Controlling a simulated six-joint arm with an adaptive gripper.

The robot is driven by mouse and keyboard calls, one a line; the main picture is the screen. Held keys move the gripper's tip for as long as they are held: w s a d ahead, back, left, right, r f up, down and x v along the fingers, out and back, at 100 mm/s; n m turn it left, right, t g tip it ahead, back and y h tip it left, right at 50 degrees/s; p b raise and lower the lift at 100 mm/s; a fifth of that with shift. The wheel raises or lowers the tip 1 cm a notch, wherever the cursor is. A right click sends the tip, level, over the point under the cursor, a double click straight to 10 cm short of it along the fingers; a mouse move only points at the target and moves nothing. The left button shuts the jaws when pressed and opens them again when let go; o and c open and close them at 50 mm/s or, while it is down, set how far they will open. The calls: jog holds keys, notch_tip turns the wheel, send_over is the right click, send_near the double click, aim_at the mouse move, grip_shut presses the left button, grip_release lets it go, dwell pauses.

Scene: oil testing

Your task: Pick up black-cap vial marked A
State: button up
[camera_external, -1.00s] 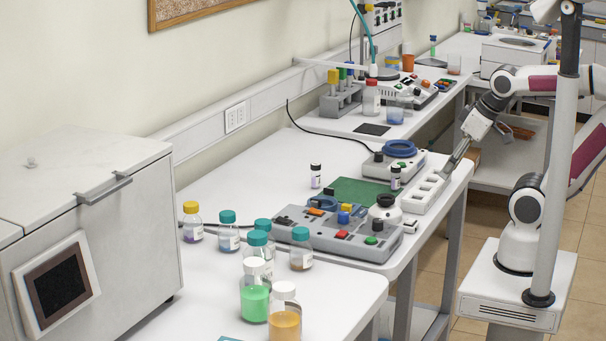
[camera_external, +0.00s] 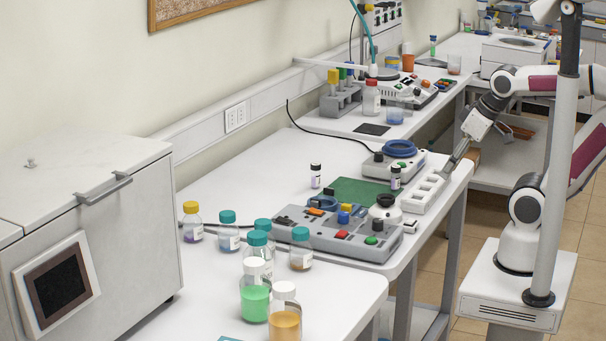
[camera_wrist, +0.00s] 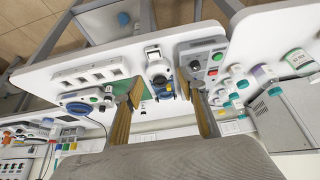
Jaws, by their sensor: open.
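Two small black-cap vials with pale labels stand upright on the white bench in the external view. One vial (camera_external: 315,176) is left of the green mat, and the other vial (camera_external: 395,178) is at the mat's right side, near the white slotted rack (camera_external: 415,203). The letters on the labels are too small to read. My gripper (camera_external: 446,172) is above the far end of the rack, right of both vials and apart from them. In the wrist view my gripper (camera_wrist: 166,92) has its fingers wide apart, with nothing held between them.
A grey panel with coloured knobs (camera_external: 330,239) and a device with a blue ring (camera_external: 400,149) flank the green mat (camera_external: 352,190). Teal-cap bottles (camera_external: 229,233) and a green-liquid bottle (camera_external: 255,300) stand nearer the camera. Bench between the left vial and wall is clear.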

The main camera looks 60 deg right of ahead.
jog(key=shift+w, duration=0.1)
jog(key=w+d+t+h, duration=0.15)
jog(key=w+d, duration=0.45)
jog(key=w, duration=0.6)
jog(key=w+d+t+h, duration=0.15)
jog(key=w+d, duration=0.45)
jog(key=w, duration=0.6)
jog(key=t+y, duration=0.3)
jog(key=t, duration=0.1)
send_near(316, 164)
jog(key=w, duration=0.1)
jog(key=shift+w+d+f+n+t+y, duration=0.2)
jog(key=shift+w+f+y, duration=0.1)
jog(key=shift+f, duration=0.15)
jog(key=shift+w+d+f+n+t+y, duration=0.1)
jog(key=shift+w+f+n+t+y, duration=0.15)
jog(key=shift+f, duration=0.15)
jog(key=shift+x, duration=1.3)
